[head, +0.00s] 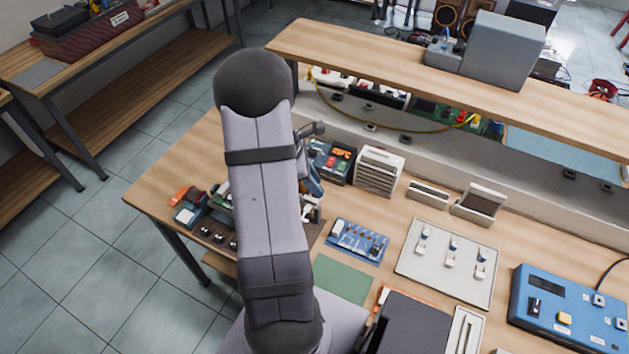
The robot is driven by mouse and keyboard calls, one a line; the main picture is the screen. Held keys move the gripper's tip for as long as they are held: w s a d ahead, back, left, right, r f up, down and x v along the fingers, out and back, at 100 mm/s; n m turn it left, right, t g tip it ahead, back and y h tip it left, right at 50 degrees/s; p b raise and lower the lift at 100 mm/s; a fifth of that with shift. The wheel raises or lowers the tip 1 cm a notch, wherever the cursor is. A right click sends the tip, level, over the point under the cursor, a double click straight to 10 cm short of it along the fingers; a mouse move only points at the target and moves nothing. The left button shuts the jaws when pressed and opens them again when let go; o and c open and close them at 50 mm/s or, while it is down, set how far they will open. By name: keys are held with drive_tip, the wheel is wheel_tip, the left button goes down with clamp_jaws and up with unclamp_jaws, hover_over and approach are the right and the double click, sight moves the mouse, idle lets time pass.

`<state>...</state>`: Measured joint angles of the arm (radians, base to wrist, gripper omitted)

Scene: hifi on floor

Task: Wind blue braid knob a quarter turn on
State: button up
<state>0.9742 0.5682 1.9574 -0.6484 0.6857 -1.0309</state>
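A pale grey panel (410,262) lies on the bench right of centre and carries several small whitish knobs in two rows. Some upper-row knobs, such as this one (454,243), look bluish. I cannot tell which, if any, is the blue braid knob; no braid can be made out. My gripper (314,207) is mostly hidden behind my own arm, over the left part of the bench near small parts. It is well left of the panel and apart from it. Whether its fingers are open or shut does not show.
A blue control box (555,313) with a yellow button and knobs stands at right. A blue circuit board (357,240) and green mat (342,279) lie left of the panel. A grey slotted block (379,171) stands behind. A raised wooden shelf (400,57) runs along the back.

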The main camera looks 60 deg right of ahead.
drive_tip(key=shift+c, duration=0.3)
clamp_jaws()
drive_tip(key=m, duration=0.1)
drive_tip(key=m+y, duration=0.1)
drive_tip(key=shift+w+d+r+m+g+p, duration=0.1)
drive_tip(key=shift+d+m+g+p, duration=0.05)
drive_tip(key=shift+m+g+p, duration=0.2)
drive_tip(key=m+y, duration=0.1)
drive_tip(key=m, duration=0.3)
drive_tip(key=shift+d+m+y+p, duration=0.2)
drive_tip(key=shift+m+y+p, duration=0.1)
drive_tip(key=shift+y, duration=0.1)
drive_tip(key=m+y, duration=0.1)
drive_tip(key=m, duration=0.1)
drive_tip(key=m+y, duration=0.1)
drive_tip(key=m, duration=0.2)
drive_tip(key=shift+d+m, duration=0.2)
drive_tip(key=shift+m, duration=0.05)
drive_tip(key=m, duration=0.2)
drive_tip(key=m+t+y, duration=0.1)
drive_tip(key=m, duration=0.1)
drive_tip(key=shift+d+m+t+y, duration=0.15)
drive_tip(key=shift+m+t+y, duration=0.15)
drive_tip(key=shift+m, duration=0.1)
